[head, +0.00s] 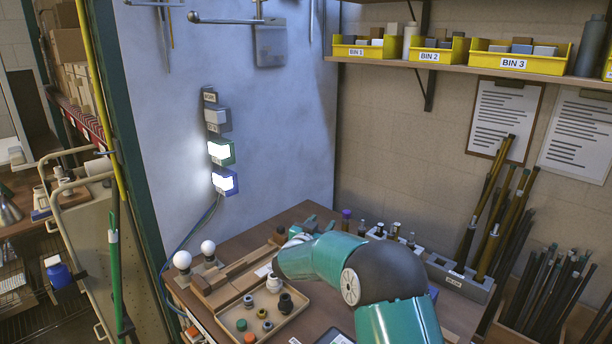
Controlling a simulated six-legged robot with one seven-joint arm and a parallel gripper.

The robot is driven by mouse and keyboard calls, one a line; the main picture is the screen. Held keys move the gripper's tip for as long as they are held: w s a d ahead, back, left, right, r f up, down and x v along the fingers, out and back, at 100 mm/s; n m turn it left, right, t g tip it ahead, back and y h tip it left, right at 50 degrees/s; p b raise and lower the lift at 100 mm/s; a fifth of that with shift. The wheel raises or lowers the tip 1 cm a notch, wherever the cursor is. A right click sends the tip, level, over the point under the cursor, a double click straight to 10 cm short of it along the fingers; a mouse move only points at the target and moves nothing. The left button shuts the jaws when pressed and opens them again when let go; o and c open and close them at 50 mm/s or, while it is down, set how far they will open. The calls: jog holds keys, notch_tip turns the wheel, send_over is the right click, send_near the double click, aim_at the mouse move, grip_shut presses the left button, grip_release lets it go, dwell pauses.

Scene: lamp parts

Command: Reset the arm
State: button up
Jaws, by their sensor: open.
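My teal and grey arm reaches in from the bottom right and bends over the wooden workbench (240,237). My gripper (306,226) is open at the far end of the arm, partly behind my own forearm link. Its fingertips are small and hard to make out. I see nothing held in it. The lamp parts lie nearby: two white round bulbs (182,261) stand in holders at the bench's left, and a shallow tray (292,319) holds several small caps and sockets.
Behind my arm, a grey block rack (455,277) and several small bottles stand along the wall. Yellow bins (428,52) sit on a shelf above. Bundles of dark rods (548,285) stand at the right. Lit switch boxes (221,152) hang on the left panel. The air above the bench's left is clear.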

jog(key=s+a+r+n+y, duration=0.1)
jog(key=s+r+n+y, duration=0.15)
jog(key=r, duration=0.35)
jog(key=s+a+r+n+y, duration=0.1)
jog(key=s+r+n+y, duration=0.1)
jog(key=s+r+y, duration=0.3)
jog(key=s+r+n+g+y, duration=0.2)
jog(key=s+r, duration=0.3)
jog(key=s, duration=0.3)
jog(key=s+d+f+g, duration=0.2)
jog(key=s+d, duration=0.1)
jog(key=s, duration=0.8)
jog(key=s+d+f+g+h, duration=0.1)
jog(key=s+d+f+g, duration=0.2)
jog(key=s, duration=0.9)
jog(key=s+d+f+g, duration=0.2)
jog(key=s+d, duration=0.3)
jog(key=s, duration=0.7)
jog(key=shift+f+g, duration=0.35)
jog(key=shift+g, duration=0.25)
jog(key=shift+d+h, duration=0.1)
jog(key=shift+h, duration=0.15)
